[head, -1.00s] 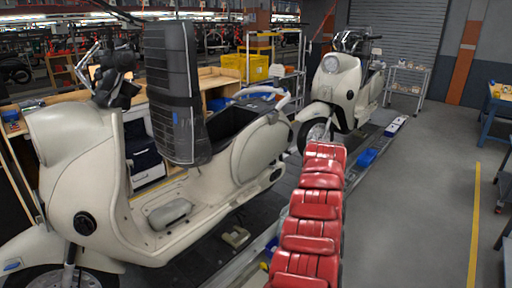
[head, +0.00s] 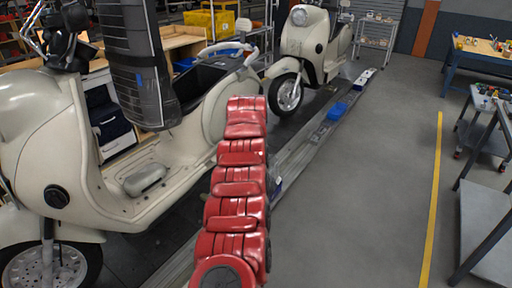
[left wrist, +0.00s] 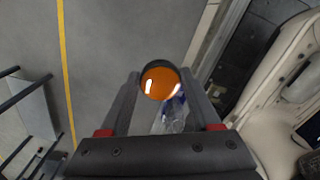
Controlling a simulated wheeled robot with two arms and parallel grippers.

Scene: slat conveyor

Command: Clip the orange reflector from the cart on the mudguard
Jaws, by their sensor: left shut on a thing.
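My left gripper (left wrist: 160,95) shows in the left wrist view, its two dark fingers shut on the round orange reflector (left wrist: 160,83), which has a dark rim. The reflector is held up, with floor and the conveyor's edge behind it. The near cream scooter stands on the left of the head view, with its front mudguard (head: 40,226) over the wheel. Its rear end is partly hidden behind a red segmented shape. The far scooter's front mudguard (head: 284,68) is in full view. Neither gripper's fingers can be made out in the head view.
A grey cart (head: 485,220) and a workbench (head: 480,55) stand at right. The floor around the yellow line (head: 434,190) is clear.

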